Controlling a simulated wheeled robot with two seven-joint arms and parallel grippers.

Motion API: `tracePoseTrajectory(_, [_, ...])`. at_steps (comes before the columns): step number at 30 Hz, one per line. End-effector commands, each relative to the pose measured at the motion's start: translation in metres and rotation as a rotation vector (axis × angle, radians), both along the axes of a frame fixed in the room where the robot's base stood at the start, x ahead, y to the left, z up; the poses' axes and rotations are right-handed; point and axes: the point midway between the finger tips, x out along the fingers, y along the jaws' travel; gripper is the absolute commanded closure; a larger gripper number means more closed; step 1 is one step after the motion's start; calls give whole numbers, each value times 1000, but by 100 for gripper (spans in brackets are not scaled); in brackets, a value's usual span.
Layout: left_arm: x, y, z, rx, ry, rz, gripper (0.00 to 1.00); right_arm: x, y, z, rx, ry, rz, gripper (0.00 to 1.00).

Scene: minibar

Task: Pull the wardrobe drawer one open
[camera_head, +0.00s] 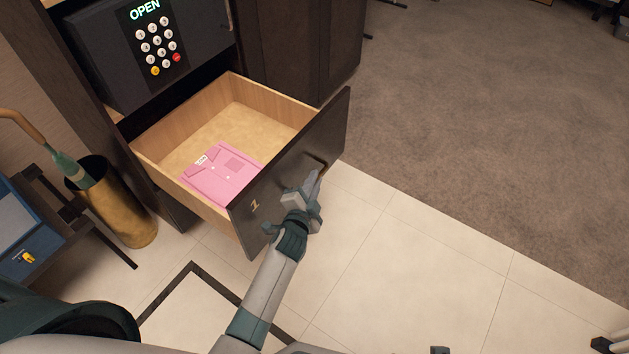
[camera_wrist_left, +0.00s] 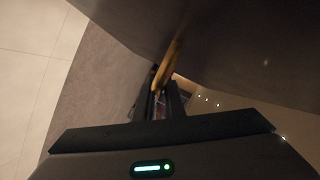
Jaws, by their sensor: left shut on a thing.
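The wardrobe drawer one (camera_head: 240,222) stands pulled out of the wardrobe in the head view, with its dark front marked "1". A folded pink shirt (camera_head: 222,175) lies inside on the light wooden bottom. The drawer handle (camera_head: 316,163) is on the upper middle of the front, partly hidden by my gripper. My left gripper (camera_head: 306,190) is at the front face, shut on the handle. In the left wrist view the handle (camera_wrist_left: 172,60) shows as a brassy bar running down between the fingers (camera_wrist_left: 158,100).
A black safe (camera_head: 105,62) with a keypad reading "OPEN" sits above the drawer. A brass umbrella stand (camera_head: 122,205) and a blue box (camera_head: 28,235) are at the left. Tiled floor (camera_head: 400,260) and carpet (camera_head: 470,120) are clear at the right.

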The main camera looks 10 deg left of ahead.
Motion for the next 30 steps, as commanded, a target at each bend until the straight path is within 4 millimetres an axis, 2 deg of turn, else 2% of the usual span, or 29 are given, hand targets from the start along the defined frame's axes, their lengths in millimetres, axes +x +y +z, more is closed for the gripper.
tracePoseTrajectory(2, [0, 0, -1, -1, 1, 1, 100, 1, 0, 1, 0, -2, 0, 3])
tracePoseTrajectory(3, [0, 0, -1, -1, 1, 1, 88, 1, 0, 1, 1, -3, 0, 3])
tracePoseTrajectory(5, [0, 1, -1, -1, 1, 1, 74, 1, 0, 1, 1, -3, 0, 3])
tracePoseTrajectory(6, [0, 1, -1, -1, 1, 1, 72, 1, 0, 1, 0, -2, 0, 3])
tracePoseTrajectory(20, [-6, 0, 1, -1, 1, 0, 72, -1, -2, 1, -1, 0, -3, 3])
tracePoseTrajectory(26, [-27, 1, 5, 0, 2, 0, 72, -2, -2, -3, -1, 2, -3, 3])
tracePoseTrajectory(30, [-50, 1, 10, 0, 3, 1, 72, -4, -2, -12, -2, 11, -3, 3])
